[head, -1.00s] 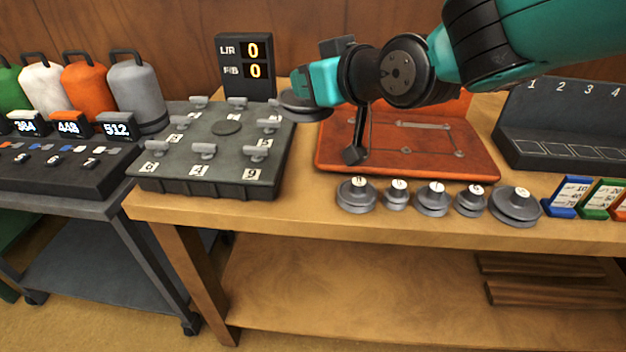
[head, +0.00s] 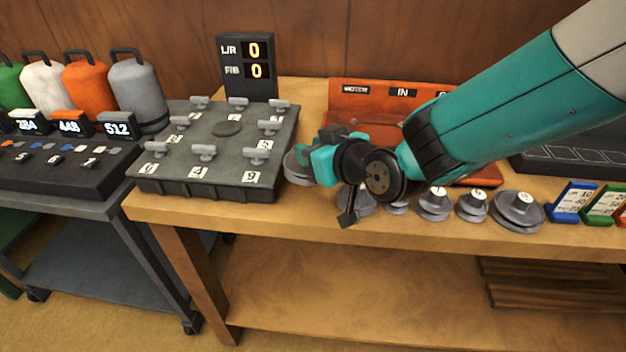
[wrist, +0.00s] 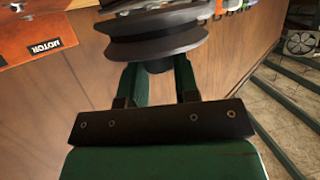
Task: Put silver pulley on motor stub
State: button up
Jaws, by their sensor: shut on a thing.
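My gripper (head: 312,164) is shut on a grey, silver-looking grooved pulley (head: 296,166). It holds the pulley near the right side of the dark numbered box, above the bench's front part. The same pulley fills the top of the wrist view (wrist: 155,35), with the gripper's two fingers (wrist: 153,80) below it. The orange board (head: 350,101) stands behind my arm, and its back panel has labels. A MOTOR label (wrist: 46,47) shows in the wrist view. My arm hides much of the board in the head view, and I cannot make out the motor stub clearly.
Several grey pulleys (head: 518,211) stand in a row along the bench's front, partly behind my gripper. The dark numbered box (head: 225,150) with small knobs is at left. A display (head: 246,65) reads 0 and 0. Blue and green cards (head: 570,200) lie at right.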

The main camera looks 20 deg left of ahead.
jog(key=shift+f, duration=3.5)
jog(key=shift+f, duration=0.2)
jog(key=o, duration=1)
jog(key=shift+c, duration=0.2)
jog(key=shift+r, duration=0.1)
jog(key=b+v, duration=0.5)
jog(key=v, duration=1.2)
jog(key=shift+d, duration=0.25)
